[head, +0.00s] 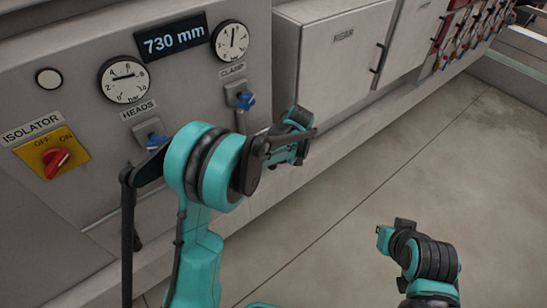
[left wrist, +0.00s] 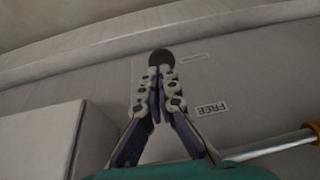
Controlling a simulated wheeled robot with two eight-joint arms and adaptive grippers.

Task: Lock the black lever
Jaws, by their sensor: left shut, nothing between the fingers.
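In the left wrist view a round black knob (left wrist: 161,57), which looks like the end of the black lever, stands in front of a grey panel. My left gripper (left wrist: 156,72) is shut and empty, its fingertips at the knob's lower edge; I cannot tell whether they touch it. A FREE label (left wrist: 210,108) is on the panel right of the fingers, and a second label (left wrist: 193,57), unreadable, is right of the knob. In the head view my left arm reaches to the cabinet front and its fingers are not clear. My right gripper (head: 393,234) is low at right, its jaws unclear.
The wrist view shows a pale box (left wrist: 42,140) at left and a metal rod (left wrist: 275,147) at right. The head view shows a red isolator switch (head: 56,161), blue valves (head: 246,101), gauges (head: 126,80) and a 730 mm display (head: 171,39). Floor (head: 440,170) at right is clear.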

